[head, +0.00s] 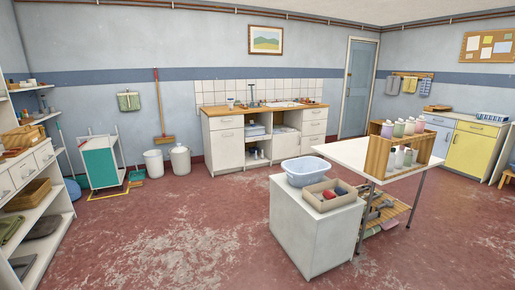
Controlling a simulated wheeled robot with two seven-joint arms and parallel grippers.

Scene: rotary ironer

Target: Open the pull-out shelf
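Neither of my grippers shows in the head view. I cannot pick out a pull-out shelf or a rotary ironer for sure. A plain white cabinet (300,232) stands in the middle front, with a light blue basin (305,172) and a box (333,198) of small items on top. Beside it is a white-topped table (352,154) with a slatted wooden lower shelf (392,210). A white counter unit (226,140) with a wooden top, drawers and open compartments stands against the back wall.
White shelving (42,198) with drawers lines the left side. A teal cart (100,162) and two white bins (180,160) stand by the back wall. A yellow-fronted cabinet (470,153) is at the right. The worn red floor (190,235) at the front left is clear.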

